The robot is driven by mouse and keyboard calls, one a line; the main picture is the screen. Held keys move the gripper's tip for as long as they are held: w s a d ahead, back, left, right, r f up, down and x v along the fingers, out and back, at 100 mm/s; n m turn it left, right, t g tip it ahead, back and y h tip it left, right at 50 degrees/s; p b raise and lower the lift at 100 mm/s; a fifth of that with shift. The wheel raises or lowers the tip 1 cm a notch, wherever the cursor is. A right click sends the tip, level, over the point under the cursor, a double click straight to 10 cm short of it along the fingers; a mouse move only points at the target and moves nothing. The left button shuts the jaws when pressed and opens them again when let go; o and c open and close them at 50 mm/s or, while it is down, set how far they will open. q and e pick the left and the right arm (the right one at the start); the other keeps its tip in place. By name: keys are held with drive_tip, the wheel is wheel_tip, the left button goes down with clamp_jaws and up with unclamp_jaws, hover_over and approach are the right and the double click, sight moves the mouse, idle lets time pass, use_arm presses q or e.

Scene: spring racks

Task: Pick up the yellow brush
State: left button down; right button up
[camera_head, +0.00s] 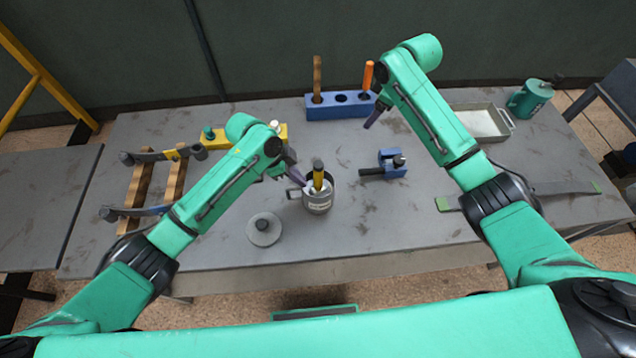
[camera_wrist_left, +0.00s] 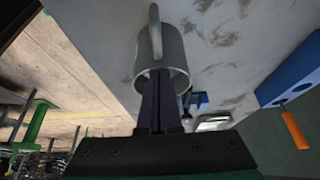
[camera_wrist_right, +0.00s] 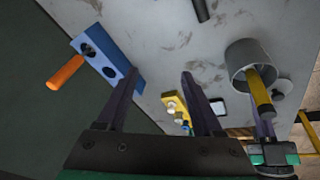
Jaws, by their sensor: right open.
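The yellow brush (camera_head: 318,173) stands in a grey metal mug (camera_head: 318,205), its dark-tipped yellow handle sticking up above the rim. In the right wrist view, the brush (camera_wrist_right: 258,93) leans in the mug (camera_wrist_right: 240,58). My left gripper (camera_head: 297,182) is at the mug's left side near its handle. In the left wrist view its fingers (camera_wrist_left: 160,100) are close together over the mug's rim (camera_wrist_left: 165,78); I cannot tell whether they pinch it. The brush is hidden there. My right gripper (camera_head: 373,117) is open, empty and apart from the brush, up and to its right.
A blue block (camera_head: 335,112) with a brown and an orange handle stands behind. A small blue vise-like tool (camera_head: 390,163) lies right of the mug, a round grey lid (camera_head: 264,230) front left. A wooden rack (camera_head: 140,190) is left, a tray (camera_head: 505,122) back right.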

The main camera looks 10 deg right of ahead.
drive_tip(key=s+a+r+n+g, duration=0.15)
drive_tip(key=s+a, duration=0.25)
drive_tip(key=a, duration=0.5)
drive_tip(key=n+g+h, duration=0.2)
drive_tip(key=n, duration=0.2)
approach(318, 176)
drive_tip(key=shift+w+d+f, duration=0.15)
drive_tip(key=shift+w, duration=0.45)
wheel_tip(318, 176, down, 12)
drive_tip(key=shift+d+r, duration=0.1)
clamp_jaws()
